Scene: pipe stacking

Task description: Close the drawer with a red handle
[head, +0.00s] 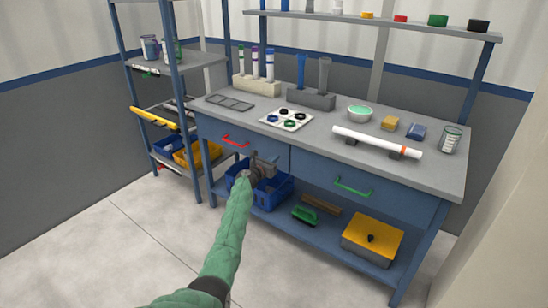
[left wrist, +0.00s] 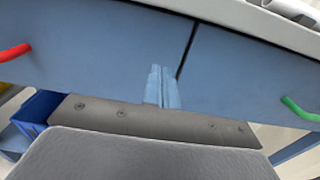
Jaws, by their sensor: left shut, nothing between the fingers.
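The drawer (head: 268,150) with the red handle (head: 235,141) is the left one of two blue drawers under the workbench top. Its front looks about flush with the right drawer, though a small gap is hard to judge. My left gripper (head: 270,163) is shut and empty, at the right part of this drawer's front. In the left wrist view its fingertips (left wrist: 162,88) point at the blue front just left of the dark seam; I cannot tell if they touch. The red handle (left wrist: 14,52) shows at the left edge there. My right gripper is not in view.
The right drawer has a green handle (head: 353,187). Below are a blue bin (head: 272,192), a green-handled brush (head: 305,214) and a yellow-lidded box (head: 372,240). A shelf rack (head: 180,92) stands left. The bench top holds a white pipe (head: 375,142). The floor in front is clear.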

